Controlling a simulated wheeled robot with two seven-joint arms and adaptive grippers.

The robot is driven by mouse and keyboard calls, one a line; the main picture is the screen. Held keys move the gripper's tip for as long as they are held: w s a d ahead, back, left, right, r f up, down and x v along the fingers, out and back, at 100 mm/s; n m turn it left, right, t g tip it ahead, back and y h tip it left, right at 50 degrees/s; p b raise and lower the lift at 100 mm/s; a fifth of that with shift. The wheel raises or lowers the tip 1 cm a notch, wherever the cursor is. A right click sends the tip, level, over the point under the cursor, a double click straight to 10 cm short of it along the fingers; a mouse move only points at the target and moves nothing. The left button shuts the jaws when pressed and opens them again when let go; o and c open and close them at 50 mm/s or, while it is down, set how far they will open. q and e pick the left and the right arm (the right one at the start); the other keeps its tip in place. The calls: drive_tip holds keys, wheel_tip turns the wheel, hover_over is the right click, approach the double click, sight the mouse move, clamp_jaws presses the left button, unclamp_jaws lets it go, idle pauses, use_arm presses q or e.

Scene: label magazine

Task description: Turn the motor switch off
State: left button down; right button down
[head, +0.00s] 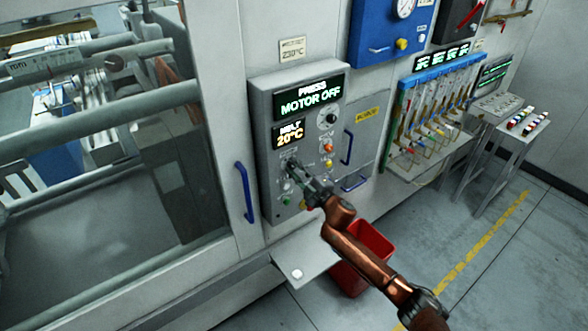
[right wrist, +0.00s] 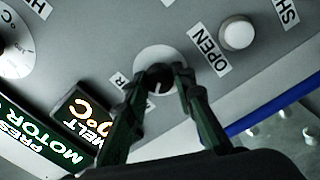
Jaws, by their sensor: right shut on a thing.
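The control panel (head: 264,99) is a grey box on the machine front. Its upper display (head: 310,97) reads "PRESS MOTOR OFF". In the right wrist view, the motor switch (right wrist: 160,86) is a dark knob on a round pale dial; a label beside it is mostly hidden, with only an "R" readable. My right gripper (head: 291,165) reaches the panel's lower left from the front. In the right wrist view its two fingertips (right wrist: 163,73) are shut on the knob, one on each side. My left gripper is not in view.
A white button (right wrist: 238,34) labelled OPEN sits close beside the switch. A black dial (head: 328,117) and an orange button (head: 327,147) are on the panel's right. A blue handle (head: 245,192) is left of it. A red bin (head: 374,240) stands below.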

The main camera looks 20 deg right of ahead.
drive_tip(key=c, duration=1.6)
unclamp_jaws()
drive_tip(key=shift+s+d, duration=0.1)
drive_tip(key=shift+s, duration=0.15)
drive_tip(key=v, duration=1.1)
drive_tip(key=shift+s, duration=0.25)
drive_tip(key=shift+d+f, duration=0.15)
